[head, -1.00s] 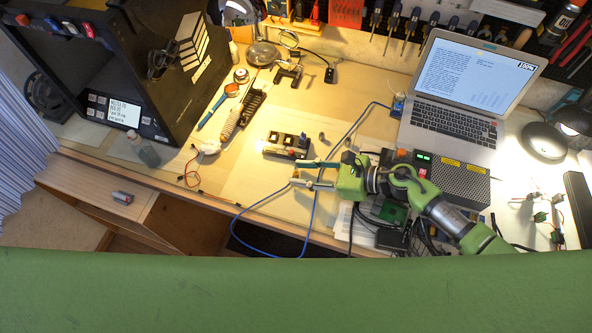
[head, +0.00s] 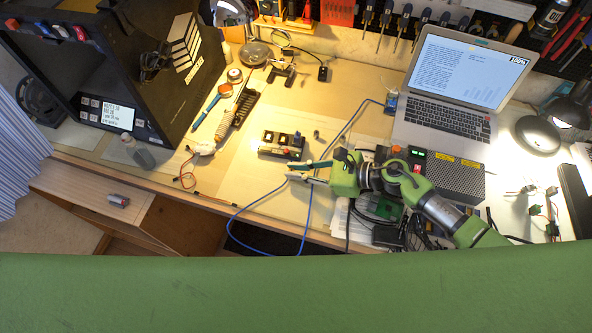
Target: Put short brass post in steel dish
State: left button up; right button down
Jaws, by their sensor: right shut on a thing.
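My right gripper (head: 291,170) reaches in from the right, low over the front of the bench. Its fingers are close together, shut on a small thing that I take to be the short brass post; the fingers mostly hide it. A round, shallow grey metal piece (head: 256,53) stands at the back of the bench, left of centre. It may be the steel dish, but it is too small to be sure. My left gripper is not in view.
A black block with switches (head: 282,145) and a small dark upright piece (head: 317,134) stand just behind my right gripper. A blue cable (head: 310,205) loops close by. A laptop (head: 455,90) and a power supply (head: 450,175) stand to the right.

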jog(key=shift+r, duration=0.4)
jog(key=s+d+r, duration=0.3)
jog(key=s+r, duration=0.8)
jog(key=s, duration=0.2)
jog(key=shift+s+d+r, duration=0.15)
jog(key=shift+s+r, duration=0.15)
jog(key=shift+r, duration=0.05)
jog(key=w+r, duration=0.7)
jog(key=r, duration=0.4)
jog(key=d+r+m+t+h, duration=0.1)
jog(key=d+m+t+h, duration=0.1)
jog(key=d, duration=1.2)
jog(key=shift+w+d+r+m+t, duration=0.25)
jog(key=shift+w+d+m+t, duration=0.1)
jog(key=shift+m+t, duration=0.5)
jog(key=shift+a, duration=0.1)
